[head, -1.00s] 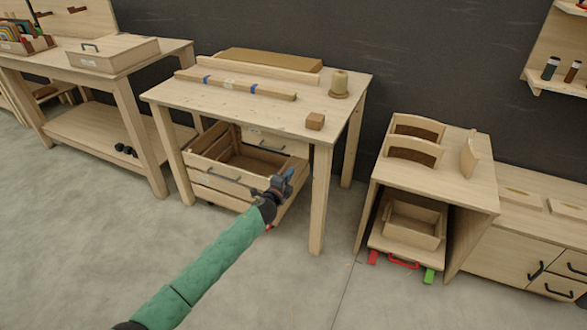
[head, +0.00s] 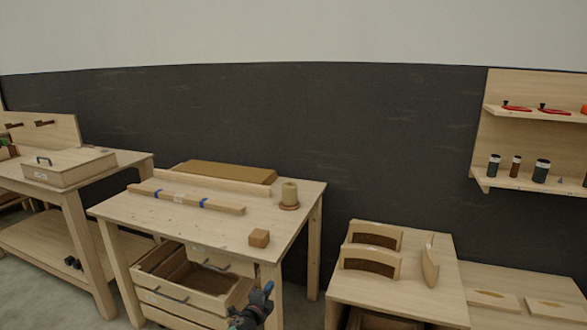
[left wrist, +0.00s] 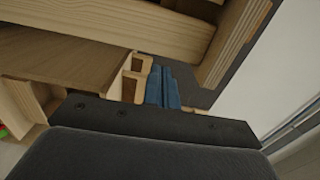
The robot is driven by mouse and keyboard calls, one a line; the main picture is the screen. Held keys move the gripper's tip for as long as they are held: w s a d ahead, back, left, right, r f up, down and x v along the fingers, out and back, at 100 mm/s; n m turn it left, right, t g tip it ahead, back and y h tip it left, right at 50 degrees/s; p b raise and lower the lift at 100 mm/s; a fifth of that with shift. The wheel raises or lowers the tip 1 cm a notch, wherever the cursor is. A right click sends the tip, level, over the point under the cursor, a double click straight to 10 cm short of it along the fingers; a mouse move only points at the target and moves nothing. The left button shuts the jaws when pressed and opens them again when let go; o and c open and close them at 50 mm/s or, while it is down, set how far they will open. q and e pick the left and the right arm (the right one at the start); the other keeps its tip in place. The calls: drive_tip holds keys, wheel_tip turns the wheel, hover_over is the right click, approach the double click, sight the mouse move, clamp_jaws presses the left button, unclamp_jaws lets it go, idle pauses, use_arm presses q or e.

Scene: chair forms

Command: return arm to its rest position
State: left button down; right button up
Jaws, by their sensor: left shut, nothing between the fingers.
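My left gripper (head: 262,295) shows at the bottom of the head view, in front of the right side of the open crate-like drawer (head: 165,297) under the middle table. Its blue fingers are shut with nothing between them. In the left wrist view the closed blue fingers (left wrist: 163,87) point away from the dark gripper body, with wooden parts around them. I cannot tell whether they touch any wood. Most of my left arm is below the head view's edge. My right gripper is in neither view.
The middle table (head: 235,228) bears a taped wooden bar (head: 180,199), a small block (head: 259,238) and a twine spool (head: 289,194). A cabinet with curved chair parts (head: 372,263) stands to the right. A workbench with a lidded box (head: 75,168) stands left. A wall shelf (head: 520,184) hangs far right.

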use_arm(q)
drive_tip(key=s+a+r+n+g+y, duration=0.2)
drive_tip(key=s+a+r+n+y, duration=0.1)
drive_tip(key=a+r+n+y, duration=0.65)
drive_tip(key=s+d+n+g+h, duration=0.25)
drive_tip(key=s+n, duration=0.25)
drive_tip(key=s, duration=0.3)
drive_tip(key=s+f+n+g+h+p, duration=0.1)
drive_tip(key=s+f+g, duration=0.2)
drive_tip(key=s, duration=1.3)
drive_tip(key=s+f+n+g+h+p, duration=0.1)
drive_tip(key=s+f, duration=0.5)
drive_tip(key=s, duration=1)
drive_tip(key=s+f+n+g+h+p, duration=0.1)
drive_tip(key=s+f+g, duration=0.3)
drive_tip(key=s, duration=1.2)
drive_tip(key=shift+s+d+f+n+g+p, duration=0.15)
drive_tip(key=shift+s+d+n+g+p, duration=0.15)
drive_tip(key=shift+d+n+g+p, duration=0.45)
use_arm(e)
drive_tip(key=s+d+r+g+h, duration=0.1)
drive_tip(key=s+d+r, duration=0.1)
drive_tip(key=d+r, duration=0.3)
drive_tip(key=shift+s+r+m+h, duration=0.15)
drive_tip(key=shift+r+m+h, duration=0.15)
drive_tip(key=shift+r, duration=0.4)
use_arm(q)
drive_tip(key=shift+a+g, duration=0.25)
drive_tip(key=shift+g, duration=0.05)
